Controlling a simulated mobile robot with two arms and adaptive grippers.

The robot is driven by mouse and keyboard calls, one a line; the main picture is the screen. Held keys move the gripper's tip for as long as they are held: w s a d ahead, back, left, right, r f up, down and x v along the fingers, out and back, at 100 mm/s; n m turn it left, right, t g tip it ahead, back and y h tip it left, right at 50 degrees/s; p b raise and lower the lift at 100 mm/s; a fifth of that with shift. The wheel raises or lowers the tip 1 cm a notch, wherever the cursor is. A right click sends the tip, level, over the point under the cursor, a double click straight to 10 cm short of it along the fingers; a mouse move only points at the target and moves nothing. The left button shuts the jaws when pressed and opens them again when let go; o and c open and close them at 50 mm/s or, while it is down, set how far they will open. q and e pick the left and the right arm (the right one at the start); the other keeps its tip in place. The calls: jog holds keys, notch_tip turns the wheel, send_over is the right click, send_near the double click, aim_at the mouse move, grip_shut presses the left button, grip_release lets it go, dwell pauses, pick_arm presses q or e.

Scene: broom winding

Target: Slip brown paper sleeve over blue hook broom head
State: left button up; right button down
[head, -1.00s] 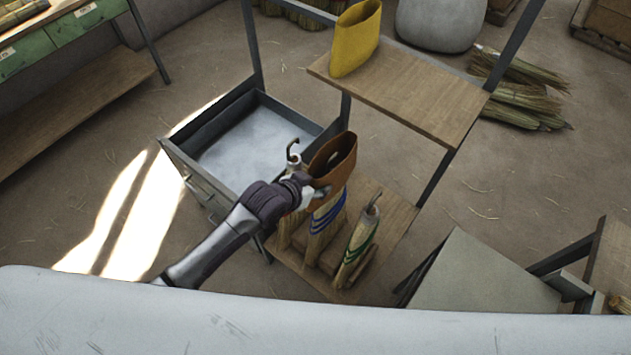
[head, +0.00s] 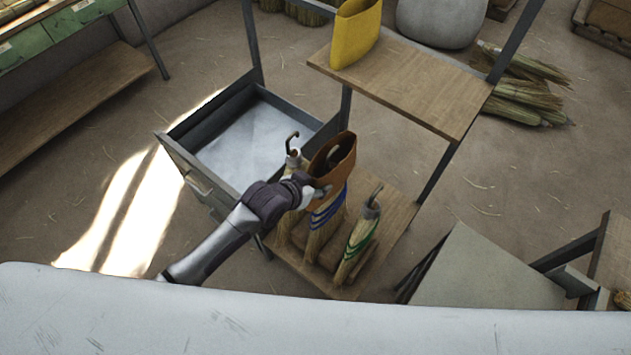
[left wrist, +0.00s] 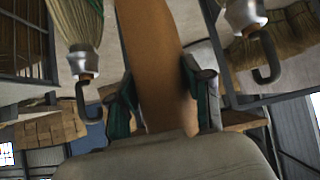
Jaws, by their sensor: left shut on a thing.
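The brown paper sleeve (head: 338,163) is held upright at the rack in the head view, its open top showing a dark hook inside. My left gripper (head: 320,193) is shut on the sleeve's near side; in the left wrist view its fingers (left wrist: 165,105) pinch the brown sleeve (left wrist: 152,50). The blue-banded broom head (head: 328,212) stands directly beneath, its upper part hidden in the sleeve and blue bands showing below the rim. A green-banded broom head (head: 362,235) stands to the right, and another hook broom head (head: 293,158) to the left. My right gripper is not in view.
A yellow sleeve (head: 356,35) stands on the upper wooden shelf (head: 420,85). A grey open drawer (head: 178,160) is left of the brooms. A grey slanted panel (head: 485,275) is at right. Broom bundles (head: 525,95) lie on the floor behind.

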pick_arm(q)
jog(key=b, duration=0.8)
send_over(315, 224)
jog(key=shift+w+f, duration=0.15)
jog(key=shift+f, duration=2.85)
jog(key=shift+w+f, duration=0.1)
jog(key=shift+f, duration=2.9)
jog(key=shift+f, duration=0.1)
jog(key=shift+f+b, duration=3.9)
jog(key=shift+f, duration=1.4)
jog(key=shift+f+b, duration=0.55)
jog(key=shift+f, duration=0.25)
jog(key=o, duration=1)
